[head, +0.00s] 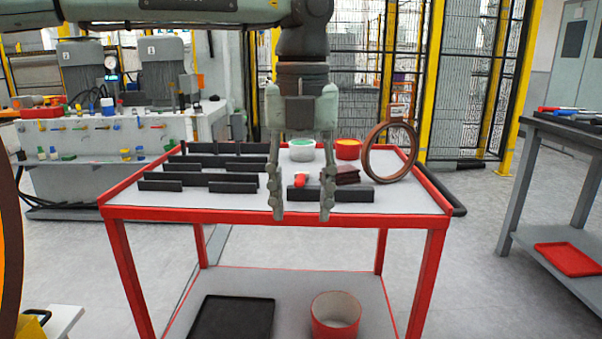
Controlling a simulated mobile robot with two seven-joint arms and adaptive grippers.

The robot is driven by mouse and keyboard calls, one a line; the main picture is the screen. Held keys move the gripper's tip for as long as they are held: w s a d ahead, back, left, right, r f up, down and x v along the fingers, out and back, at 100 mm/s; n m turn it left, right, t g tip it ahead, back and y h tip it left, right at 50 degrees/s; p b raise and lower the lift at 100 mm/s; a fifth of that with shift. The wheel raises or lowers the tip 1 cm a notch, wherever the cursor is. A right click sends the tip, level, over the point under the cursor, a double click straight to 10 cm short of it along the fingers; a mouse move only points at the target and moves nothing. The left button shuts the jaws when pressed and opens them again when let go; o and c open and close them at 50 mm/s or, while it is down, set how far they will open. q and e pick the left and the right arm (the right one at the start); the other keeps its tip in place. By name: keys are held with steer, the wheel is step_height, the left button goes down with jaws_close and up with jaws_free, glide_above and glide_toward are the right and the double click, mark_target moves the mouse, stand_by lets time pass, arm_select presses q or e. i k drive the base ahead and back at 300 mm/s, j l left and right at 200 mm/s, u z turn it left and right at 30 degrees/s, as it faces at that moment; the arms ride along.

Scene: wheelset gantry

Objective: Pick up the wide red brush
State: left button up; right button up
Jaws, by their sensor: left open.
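My left gripper (302,214) hangs down in front of the red-framed cart (225,214), with its two fingers apart and nothing held between them. A small bright red thing (300,180) shows between the fingers, on or near the cart top behind them. It may be the wide red brush, but its shape is partly hidden and too small to tell. A dark reddish-brown block or stack (345,175) lies just right of the fingers. My right gripper is not in view.
Several black bars (234,187) stand in rows on the cart top. A brown ring (368,158) stands upright at right, near a white-and-green tub (302,150) and a red round container (348,149). A black tray (232,318) and red bucket (335,316) are on the lower shelf.

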mark_target(300, 176)
steer(key=i, duration=0.95)
